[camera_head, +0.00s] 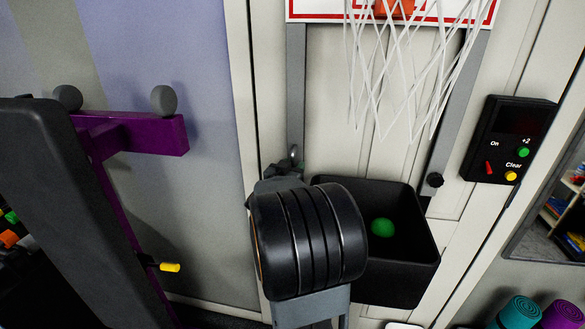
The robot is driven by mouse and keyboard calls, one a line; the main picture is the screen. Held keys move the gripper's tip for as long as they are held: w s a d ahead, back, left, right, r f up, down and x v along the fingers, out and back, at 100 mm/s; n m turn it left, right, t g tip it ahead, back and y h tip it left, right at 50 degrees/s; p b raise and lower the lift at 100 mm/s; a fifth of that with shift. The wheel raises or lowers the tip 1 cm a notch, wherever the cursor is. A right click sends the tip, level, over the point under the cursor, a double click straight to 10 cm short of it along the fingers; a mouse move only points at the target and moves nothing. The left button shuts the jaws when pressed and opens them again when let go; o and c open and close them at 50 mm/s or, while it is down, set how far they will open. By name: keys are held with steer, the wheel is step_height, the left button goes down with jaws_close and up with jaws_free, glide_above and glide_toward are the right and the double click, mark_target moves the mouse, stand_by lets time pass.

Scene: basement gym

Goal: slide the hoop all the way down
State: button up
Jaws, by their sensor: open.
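The hoop's rim is out of frame above. Its white net (405,65) hangs in at the top, in front of the lower edge of a white, red-edged backboard (318,8). An orange part (395,8) shows behind the net. Grey rails run down on the left (296,85) and right (455,120); a black knob (435,180) sits at the right rail's lower end. My gripper (283,172) is at the lower end of the left rail, open, mostly hidden behind my black wrist. I cannot tell whether it touches anything there.
A black bin (410,275) below the net holds a green ball (382,227). A control box (507,138) with buttons hangs at right. A purple-framed bench (130,137) stands at left. Rolled mats (520,312) lie at lower right, below a mirror (560,205).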

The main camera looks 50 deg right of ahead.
steer(key=shift+c, duration=0.5)
jaws_close()
step_height(320, 180, down, 18)
steer(key=b, duration=1.4)
steer(key=shift+f, duration=0.25)
steer(key=shift+f, duration=0.1)
steer(key=shift+c, duration=1)
jaws_free()
steer(key=o, duration=0.3)
steer(key=shift+r, duration=0.2)
